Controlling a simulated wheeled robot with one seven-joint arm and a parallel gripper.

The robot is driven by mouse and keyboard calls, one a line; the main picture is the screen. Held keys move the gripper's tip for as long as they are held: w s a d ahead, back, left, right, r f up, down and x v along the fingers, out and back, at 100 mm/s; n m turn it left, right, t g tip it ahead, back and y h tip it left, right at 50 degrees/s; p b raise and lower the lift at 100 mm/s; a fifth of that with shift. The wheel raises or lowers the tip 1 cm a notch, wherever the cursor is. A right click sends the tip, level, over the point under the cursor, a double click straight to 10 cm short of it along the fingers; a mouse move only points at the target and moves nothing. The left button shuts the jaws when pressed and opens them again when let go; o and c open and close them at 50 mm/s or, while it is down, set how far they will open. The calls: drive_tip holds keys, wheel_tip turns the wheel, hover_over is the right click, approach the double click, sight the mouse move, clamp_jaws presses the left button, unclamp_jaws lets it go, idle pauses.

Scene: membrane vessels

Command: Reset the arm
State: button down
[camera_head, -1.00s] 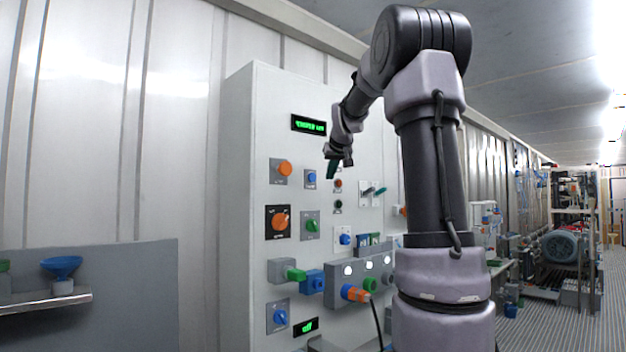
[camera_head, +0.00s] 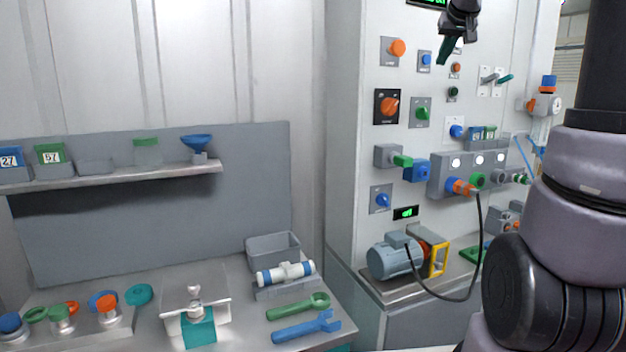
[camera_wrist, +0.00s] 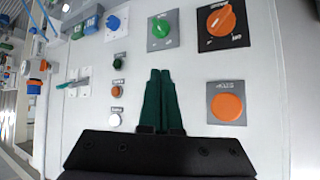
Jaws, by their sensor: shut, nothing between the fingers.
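My gripper (camera_head: 444,50) is at the top of the head view, in front of the light grey control panel (camera_head: 345,130). In the wrist view its two dark green fingers (camera_wrist: 160,100) lie together, shut, with nothing between them. They point towards the panel face. An orange push button (camera_wrist: 228,107) and an orange rotary knob (camera_wrist: 221,20) are to their right, and a green knob (camera_wrist: 160,28) lies beyond the tips. The upper part of my arm is cut off in the head view.
A workbench (camera_head: 250,310) at left holds a green wrench (camera_head: 298,307), a blue wrench (camera_head: 306,327) and a grey bin (camera_head: 273,250). A shelf (camera_head: 120,177) carries small containers. A motor (camera_head: 393,258) with a black cable (camera_head: 478,245) stands below the panel.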

drive_tip(key=s+a+f+g+y, duration=0.1)
drive_tip(key=s+a+f, duration=0.3)
drive_tip(key=s, duration=0.5)
drive_tip(key=s+a+f+m+g+y, duration=0.1)
drive_tip(key=s+a+f, duration=0.4)
drive_tip(key=s, duration=0.5)
drive_tip(key=s+a+f+g+y, duration=0.1)
drive_tip(key=s+a+f, duration=0.3)
drive_tip(key=s+f, duration=0.3)
drive_tip(key=s, duration=0.3)
drive_tip(key=shift+a+f+m, duration=0.2)
drive_tip(key=shift+a+m, duration=0.2)
drive_tip(key=shift+s, duration=0.1)
